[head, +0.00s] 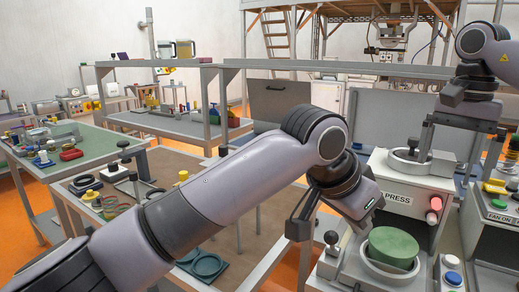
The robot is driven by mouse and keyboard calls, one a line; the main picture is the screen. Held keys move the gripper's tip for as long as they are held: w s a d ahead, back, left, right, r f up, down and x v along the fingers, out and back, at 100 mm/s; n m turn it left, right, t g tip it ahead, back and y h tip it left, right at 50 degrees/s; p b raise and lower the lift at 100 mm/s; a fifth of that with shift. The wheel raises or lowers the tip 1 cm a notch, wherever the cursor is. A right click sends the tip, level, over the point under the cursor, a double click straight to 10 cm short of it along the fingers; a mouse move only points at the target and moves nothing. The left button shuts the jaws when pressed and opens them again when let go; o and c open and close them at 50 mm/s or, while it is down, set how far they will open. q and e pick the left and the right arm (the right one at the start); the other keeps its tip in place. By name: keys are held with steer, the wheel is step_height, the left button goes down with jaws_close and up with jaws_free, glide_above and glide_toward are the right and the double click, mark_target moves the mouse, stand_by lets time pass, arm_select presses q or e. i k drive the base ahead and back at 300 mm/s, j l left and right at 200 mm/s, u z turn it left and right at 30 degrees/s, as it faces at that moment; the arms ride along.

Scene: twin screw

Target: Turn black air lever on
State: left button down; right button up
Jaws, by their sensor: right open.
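A black ball-topped lever (332,238) stands on the grey machine, left of a green round block (393,246) in a metal bowl. Another black knob (413,143) stands by the metal ring on top of the white press box (407,188). I cannot tell which one is the air lever. My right gripper (458,150) is open above the right part of the press box, its fingers pointing down, right of the upper knob. My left gripper (324,226) is above and left of the lower lever. Its far finger is partly hidden, so its opening is unclear.
Red and pink buttons (433,210) are on the press front, with blue and white buttons (452,269) below. A fan control panel (497,205) stands at the right edge. A brown-topped table (240,220) with parts lies under my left arm.

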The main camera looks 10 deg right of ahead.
mark_target(331, 238)
steer(key=k+j, duration=0.35)
steer(key=k, duration=0.2)
steer(key=k+j, duration=0.4)
steer(key=k, duration=0.1)
